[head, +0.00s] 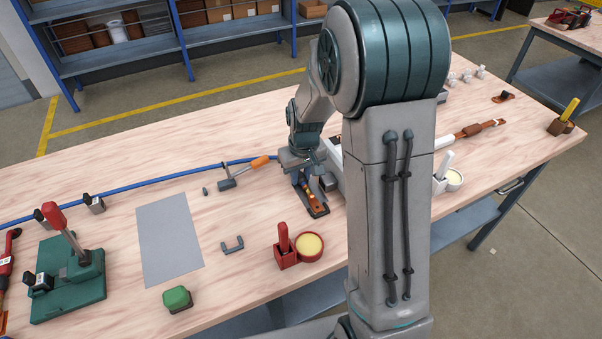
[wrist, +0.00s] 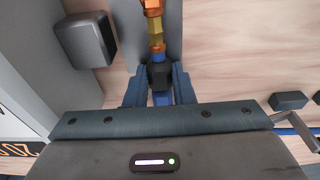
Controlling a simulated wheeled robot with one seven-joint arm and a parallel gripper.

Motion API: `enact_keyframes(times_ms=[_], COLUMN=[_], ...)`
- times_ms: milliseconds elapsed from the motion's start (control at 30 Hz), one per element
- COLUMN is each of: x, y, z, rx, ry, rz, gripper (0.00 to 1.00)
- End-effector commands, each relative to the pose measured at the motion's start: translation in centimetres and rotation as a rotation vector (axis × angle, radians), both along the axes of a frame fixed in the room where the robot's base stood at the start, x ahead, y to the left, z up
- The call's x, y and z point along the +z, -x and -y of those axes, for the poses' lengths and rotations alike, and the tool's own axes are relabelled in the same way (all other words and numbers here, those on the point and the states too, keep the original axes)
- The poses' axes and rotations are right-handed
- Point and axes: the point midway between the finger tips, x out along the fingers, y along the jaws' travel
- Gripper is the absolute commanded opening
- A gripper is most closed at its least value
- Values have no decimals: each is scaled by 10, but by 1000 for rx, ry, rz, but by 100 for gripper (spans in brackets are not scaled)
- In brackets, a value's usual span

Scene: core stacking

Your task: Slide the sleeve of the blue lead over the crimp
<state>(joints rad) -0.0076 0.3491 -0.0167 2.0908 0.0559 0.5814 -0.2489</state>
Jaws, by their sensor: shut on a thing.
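My gripper (wrist: 160,80) is shut on a short black sleeve-like piece (wrist: 159,72) in the wrist view. Beyond the fingertips, in line with it, are a narrow blue section, a yellow section (wrist: 156,32) and a copper-orange end (wrist: 152,8). A bit of blue shows between the fingers behind the black piece. In the head view my gripper (head: 303,182) points down over a dark plate with an orange-copper piece (head: 312,199). The blue lead (head: 140,184) runs along the table from the left toward my gripper. Where it meets the gripper is hidden by my wrist.
An orange-handled tool (head: 244,172) lies left of my gripper. A red holder (head: 285,252) and a yellow-topped round tin (head: 310,245) stand in front. A grey mat (head: 168,240), green press (head: 68,275) and green button (head: 177,298) are at left. My arm hides the table's middle right.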

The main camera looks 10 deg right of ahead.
Motion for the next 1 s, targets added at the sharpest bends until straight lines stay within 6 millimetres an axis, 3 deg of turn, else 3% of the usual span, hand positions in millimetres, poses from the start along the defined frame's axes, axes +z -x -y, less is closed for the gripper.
enact_keyframes(times_ms=[1000], x=[0], y=[27], z=[6], rx=[0], ry=[0], rz=[0], gripper=[0])
